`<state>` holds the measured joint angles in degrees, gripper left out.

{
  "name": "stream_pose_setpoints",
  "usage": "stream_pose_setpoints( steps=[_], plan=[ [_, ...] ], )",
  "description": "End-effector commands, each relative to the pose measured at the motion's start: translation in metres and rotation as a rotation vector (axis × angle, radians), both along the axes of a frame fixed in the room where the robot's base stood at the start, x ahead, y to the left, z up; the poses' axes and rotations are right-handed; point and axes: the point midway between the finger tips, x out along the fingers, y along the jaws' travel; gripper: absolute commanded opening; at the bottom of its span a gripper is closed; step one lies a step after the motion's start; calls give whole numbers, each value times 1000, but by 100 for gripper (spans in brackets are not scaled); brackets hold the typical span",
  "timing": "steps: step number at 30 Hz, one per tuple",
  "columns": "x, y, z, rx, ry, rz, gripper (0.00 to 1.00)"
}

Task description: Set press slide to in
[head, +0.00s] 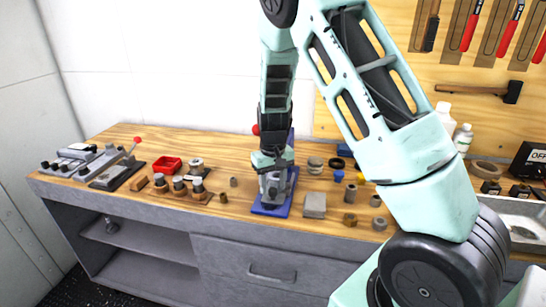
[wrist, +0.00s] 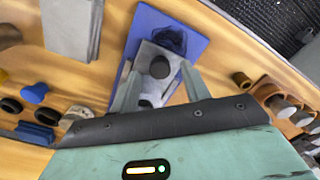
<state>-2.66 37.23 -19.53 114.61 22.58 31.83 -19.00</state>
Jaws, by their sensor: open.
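The press has a blue base plate (head: 284,208) and stands on the bench, largely covered by my arm in the head view. In the wrist view its blue base (wrist: 192,27) carries a grey slide (wrist: 150,52) with a dark round knob (wrist: 160,67). A rounder dark part (wrist: 172,40) sits beyond the knob. My gripper (wrist: 161,72) is open, with one finger on each side of the grey slide near the knob. I cannot tell whether the fingers touch it. In the head view my gripper (head: 271,172) is directly over the press. The slide's exact position is unclear.
A grey block (head: 315,204) stands close to the right of the press. A wooden rack of pegs (head: 180,189), a red tray (head: 167,165) and a red-knobbed lever fixture (head: 118,171) are to the left. Several small parts lie right. Bench front is mostly clear.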

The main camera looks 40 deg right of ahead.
Motion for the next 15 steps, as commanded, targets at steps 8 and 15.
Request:
stream_pose_setpoints(
  steps=[8,15],
  plan=[
    [2,0,62,-1,-9,3,47],
    [1,0,117,-1,-8,2,47]
  ],
)
